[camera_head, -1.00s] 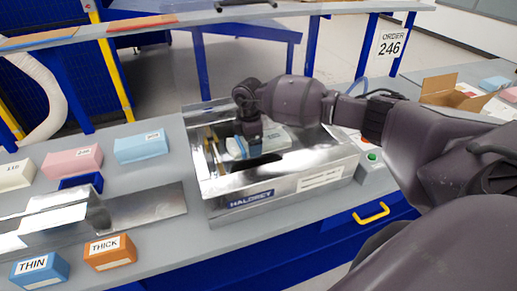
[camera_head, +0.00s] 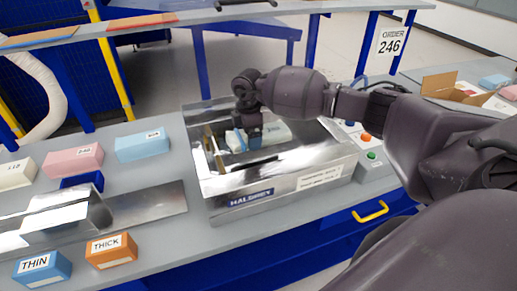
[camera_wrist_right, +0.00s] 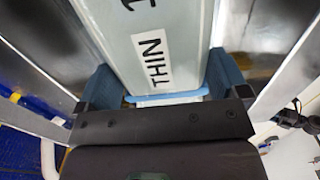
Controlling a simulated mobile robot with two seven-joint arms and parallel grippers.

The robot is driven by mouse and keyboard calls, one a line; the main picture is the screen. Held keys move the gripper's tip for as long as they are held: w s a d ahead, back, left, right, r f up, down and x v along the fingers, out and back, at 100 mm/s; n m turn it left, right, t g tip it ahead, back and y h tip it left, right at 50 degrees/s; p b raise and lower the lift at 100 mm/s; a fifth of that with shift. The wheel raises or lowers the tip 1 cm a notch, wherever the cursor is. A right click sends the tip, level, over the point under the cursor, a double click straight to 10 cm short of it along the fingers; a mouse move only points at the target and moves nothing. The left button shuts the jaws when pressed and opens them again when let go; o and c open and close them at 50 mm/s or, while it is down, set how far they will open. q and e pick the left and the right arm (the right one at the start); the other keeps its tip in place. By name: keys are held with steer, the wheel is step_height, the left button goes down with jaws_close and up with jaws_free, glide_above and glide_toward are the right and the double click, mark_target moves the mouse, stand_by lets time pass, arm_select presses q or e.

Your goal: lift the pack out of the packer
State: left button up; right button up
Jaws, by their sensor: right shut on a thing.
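The pack (camera_head: 276,132) is a pale block in the opening of the shiny metal packer (camera_head: 290,185). In the right wrist view the pack (camera_wrist_right: 186,25) carries a white label reading "THIN" and has a blue band near its lower end. My right gripper (camera_head: 250,142) reaches down into the packer and is shut on the pack near its left end. In the wrist view its blue fingers (camera_wrist_right: 163,78) sit on both sides of the pack. The pack's underside and its clearance from the packer floor are hidden. My left gripper is not in view.
Labelled foam blocks stand on the bench at left: cream (camera_head: 14,174), pink (camera_head: 74,160) and blue (camera_head: 142,145). THIN (camera_head: 42,270) and THICK (camera_head: 111,251) blocks stand in front. An open cardboard box (camera_head: 455,90) is at far right. Packer walls surround the pack.

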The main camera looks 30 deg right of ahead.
steer(key=shift+r, duration=1.4)
steer(key=shift+r, duration=0.15)
steer(key=shift+r, duration=2.35)
